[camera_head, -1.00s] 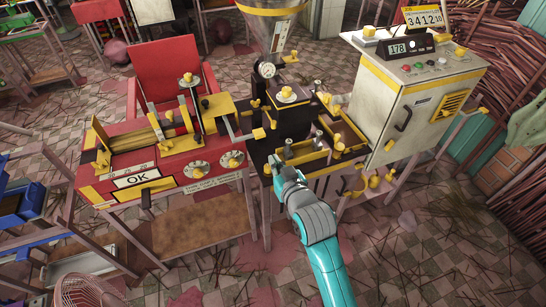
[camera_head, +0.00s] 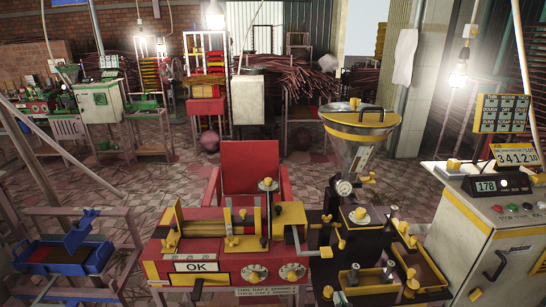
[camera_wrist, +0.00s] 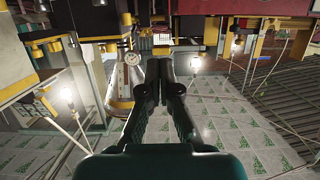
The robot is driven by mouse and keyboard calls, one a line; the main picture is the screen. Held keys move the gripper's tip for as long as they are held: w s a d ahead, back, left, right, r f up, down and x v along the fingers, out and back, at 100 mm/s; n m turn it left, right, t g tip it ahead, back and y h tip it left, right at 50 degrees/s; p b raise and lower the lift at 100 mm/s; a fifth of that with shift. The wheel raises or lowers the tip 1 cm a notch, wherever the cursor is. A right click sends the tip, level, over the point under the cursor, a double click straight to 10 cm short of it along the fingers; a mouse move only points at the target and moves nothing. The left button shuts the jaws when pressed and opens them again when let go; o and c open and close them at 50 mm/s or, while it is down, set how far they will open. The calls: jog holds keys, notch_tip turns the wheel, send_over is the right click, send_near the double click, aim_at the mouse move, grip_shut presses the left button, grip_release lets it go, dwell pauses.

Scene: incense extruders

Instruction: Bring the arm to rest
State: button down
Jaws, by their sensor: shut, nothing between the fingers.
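My gripper (camera_wrist: 158,68) shows in the wrist view, its two dark fingers together at the tips with nothing between them. The gripper points into open space and touches nothing that I can see. My arm and gripper are out of the head view. The red extruder bench (camera_head: 220,272) with its "OK" plate stands at the front centre of the head view. The funnel-shaped hopper (camera_head: 360,150) with a yellow rim stands to its right.
A pale control cabinet (camera_head: 470,240) with a "178" display (camera_head: 486,186) stands at the right. A blue tray stand (camera_head: 75,255) is at the front left. Tiled floor (camera_head: 150,200) is open at the middle left.

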jog(key=s+f, duration=0.4)
jog(key=s, duration=0.7)
jog(key=s+f, duration=0.4)
jog(key=s, duration=0.7)
jog(key=v, duration=2)
jog(key=shift+a+r, duration=0.1)
jog(key=shift+r, duration=0.05)
